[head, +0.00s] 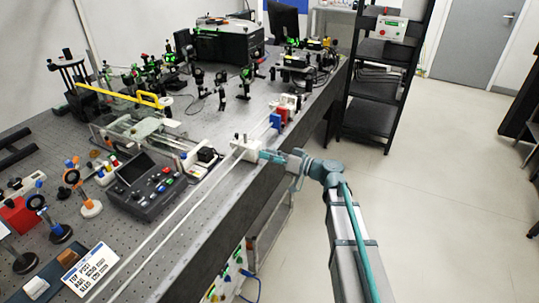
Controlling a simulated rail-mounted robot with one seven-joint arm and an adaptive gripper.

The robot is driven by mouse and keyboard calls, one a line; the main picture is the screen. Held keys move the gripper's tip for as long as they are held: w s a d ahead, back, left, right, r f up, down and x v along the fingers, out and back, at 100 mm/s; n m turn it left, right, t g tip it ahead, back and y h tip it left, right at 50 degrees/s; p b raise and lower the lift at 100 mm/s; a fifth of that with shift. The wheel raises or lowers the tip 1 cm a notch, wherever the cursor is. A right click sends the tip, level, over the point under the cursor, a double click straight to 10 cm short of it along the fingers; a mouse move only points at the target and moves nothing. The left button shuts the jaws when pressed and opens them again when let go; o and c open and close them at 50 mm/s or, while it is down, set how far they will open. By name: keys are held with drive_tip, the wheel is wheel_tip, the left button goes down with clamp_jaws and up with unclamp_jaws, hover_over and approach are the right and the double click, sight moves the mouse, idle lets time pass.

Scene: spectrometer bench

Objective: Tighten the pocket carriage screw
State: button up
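A white carriage block (241,151) with small dark parts on top sits on the pale rail (196,192) along the bench's front edge. I cannot tell for sure that it is the pocket carriage, and its screw is too small to make out. My gripper (264,156) is at the end of my arm, at the right side of this block. It looks close to or touching the block. Its fingers are too small and blended to show whether they are open or shut.
Blue, red and white parts (281,114) sit farther along the rail. A dark control console (145,185) and a yellow-handled glass assembly (150,124) stand left of the rail. Optics crowd the bench behind.

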clamp_jaws()
drive_tip(key=shift+r+m+p, duration=0.1)
drive_tip(key=shift+m+p, duration=0.95)
drive_tip(key=shift+m, duration=9.95)
